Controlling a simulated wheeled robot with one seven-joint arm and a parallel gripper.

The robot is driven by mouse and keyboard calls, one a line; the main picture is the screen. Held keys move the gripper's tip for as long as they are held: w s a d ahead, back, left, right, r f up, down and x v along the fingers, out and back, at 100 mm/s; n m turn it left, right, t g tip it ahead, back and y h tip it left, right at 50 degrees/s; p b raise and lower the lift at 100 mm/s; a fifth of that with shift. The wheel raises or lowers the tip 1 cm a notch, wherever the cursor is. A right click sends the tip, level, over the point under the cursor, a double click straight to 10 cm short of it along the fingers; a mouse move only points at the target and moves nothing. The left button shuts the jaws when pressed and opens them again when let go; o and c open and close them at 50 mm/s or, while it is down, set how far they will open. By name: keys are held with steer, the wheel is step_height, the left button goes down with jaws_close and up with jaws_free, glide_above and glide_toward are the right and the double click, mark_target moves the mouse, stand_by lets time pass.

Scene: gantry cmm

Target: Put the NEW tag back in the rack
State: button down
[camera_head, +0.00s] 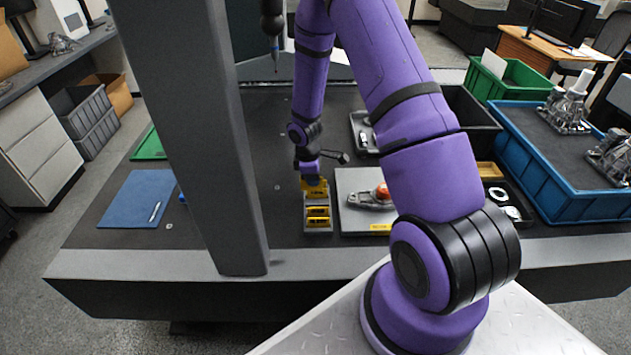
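A grey rack (318,229) stands on the dark table, a little left of the picture's middle, with yellow tags (317,211) in it, one behind another. Their lettering is too small to read, so I cannot tell which is the NEW tag. My gripper (312,179) points down at the rack's far end. A yellow tag (315,187) shows right at its fingertips, over or in the rearmost part of the rack. I cannot tell whether the fingers are closed on it or whether it touches the rack. The fingers are small and partly hidden.
Just right of the rack is a grey plate (352,216) with a metal part and red knob (381,191). A grey post (200,140) rises at left. A blue mat (133,205) lies beyond it. Bins (545,185) stand at right. A probe (273,40) hangs behind.

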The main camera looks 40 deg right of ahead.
mark_target(319, 190)
steer(key=shift+s+d+f+n, duration=0.4)
steer(key=shift+d+f+n, duration=0.1)
steer(key=shift+f, duration=1)
steer(key=shift+d+f, duration=0.1)
steer(key=shift+f, duration=0.05)
steer(key=shift+s+d+f, duration=0.15)
steer(key=shift+f, duration=0.75)
steer(key=shift+f, duration=1.85)
stand_by(1.2)
steer(key=c, duration=1)
jaws_free()
